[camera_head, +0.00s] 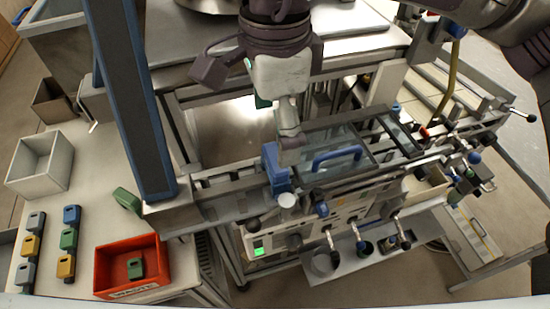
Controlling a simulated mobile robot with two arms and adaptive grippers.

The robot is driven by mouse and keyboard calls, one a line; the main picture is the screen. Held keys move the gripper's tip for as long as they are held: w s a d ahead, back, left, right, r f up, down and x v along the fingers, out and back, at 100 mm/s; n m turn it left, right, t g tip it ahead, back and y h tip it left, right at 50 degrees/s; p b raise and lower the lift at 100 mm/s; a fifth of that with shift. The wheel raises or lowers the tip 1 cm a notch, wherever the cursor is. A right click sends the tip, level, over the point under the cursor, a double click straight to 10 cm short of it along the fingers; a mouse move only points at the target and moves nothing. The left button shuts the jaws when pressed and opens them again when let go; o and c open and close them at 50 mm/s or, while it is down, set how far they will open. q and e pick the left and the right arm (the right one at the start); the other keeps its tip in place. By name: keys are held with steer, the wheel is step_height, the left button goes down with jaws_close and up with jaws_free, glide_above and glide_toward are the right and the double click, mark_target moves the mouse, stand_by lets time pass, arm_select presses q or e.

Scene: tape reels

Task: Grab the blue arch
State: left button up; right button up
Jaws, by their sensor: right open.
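A blue arch-shaped handle (336,156) stands on the clear cover of the machine in the middle of the head view. My right gripper (290,139) reaches down from the top, just left of the handle and apart from it. It is open, with its fingertips close above a blue block (276,168) on the machine; I cannot tell whether they touch it. Nothing shows between the fingers. My left gripper is not in view.
A blue-edged post (134,95) rises left of the machine. The left table holds a red bin (132,267) with a green piece inside, a white bin (40,163), and several small coloured pieces (72,215). Metal rails and knobs crowd the machine's right side.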

mark_target(275, 170)
steer(key=shift+f, duration=0.6)
steer(key=shift+w+f, duration=0.15)
steer(key=shift+f, duration=0.4)
steer(key=f+p, duration=0.2)
steer(key=f, duration=0.2)
steer(key=shift+s+d+f+p, duration=0.15)
steer(key=shift+s+d+p, duration=0.1)
steer(key=shift+p, duration=0.15)
steer(key=shift+w+f, duration=0.1)
steer(key=shift+f, duration=0.25)
steer(key=shift+c, duration=0.5)
steer(key=c, duration=1.2)
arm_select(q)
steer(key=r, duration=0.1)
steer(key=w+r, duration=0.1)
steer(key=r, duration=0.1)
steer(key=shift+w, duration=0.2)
arm_select(e)
steer(key=shift+o, duration=0.2)
